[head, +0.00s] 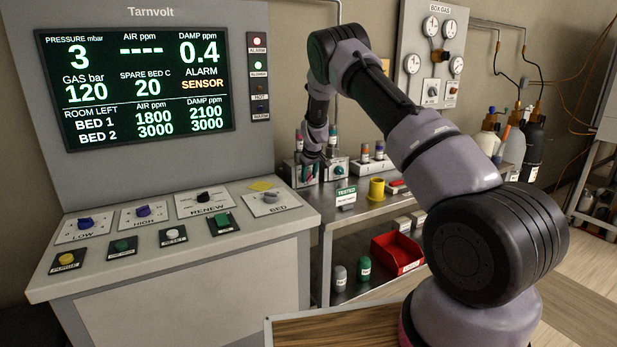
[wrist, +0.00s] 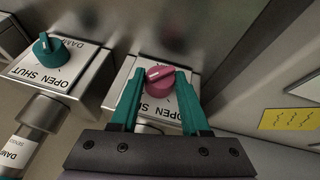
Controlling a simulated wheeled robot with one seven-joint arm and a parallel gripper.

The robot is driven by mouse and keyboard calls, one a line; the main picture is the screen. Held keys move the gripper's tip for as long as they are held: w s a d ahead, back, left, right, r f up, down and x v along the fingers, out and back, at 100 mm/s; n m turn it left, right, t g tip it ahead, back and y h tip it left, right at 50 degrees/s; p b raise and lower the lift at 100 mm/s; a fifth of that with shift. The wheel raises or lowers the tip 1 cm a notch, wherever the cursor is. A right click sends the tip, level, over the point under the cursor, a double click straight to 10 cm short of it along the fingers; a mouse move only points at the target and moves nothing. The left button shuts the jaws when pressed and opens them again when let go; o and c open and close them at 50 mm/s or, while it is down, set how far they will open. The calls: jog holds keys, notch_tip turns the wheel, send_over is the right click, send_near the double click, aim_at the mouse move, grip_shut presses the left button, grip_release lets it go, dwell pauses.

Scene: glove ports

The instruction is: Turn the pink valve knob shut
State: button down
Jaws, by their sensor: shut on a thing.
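The pink valve knob (wrist: 160,82) sits on a metal block with a white label plate, in the middle of the wrist view. My gripper (wrist: 159,82) has its two teal fingers on either side of the knob and is shut on it. The knob's raised ridge lies nearly crosswise in the wrist view, slightly tilted. In the head view my gripper (head: 312,167) is at the valve blocks on the back bench, and I cannot make out the pink knob there.
A teal knob (wrist: 46,46) on a neighbouring block, with an OPEN SHUT plate, is left in the wrist view. A yellow note (wrist: 289,119) is at right.

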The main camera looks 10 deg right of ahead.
dwell(0.5)
jog(key=shift+c, duration=2)
grip_release()
jog(key=v, duration=1)
jog(key=shift+d+r, duration=0.2)
jog(key=shift+r, duration=0.2)
jog(key=shift+s, duration=0.15)
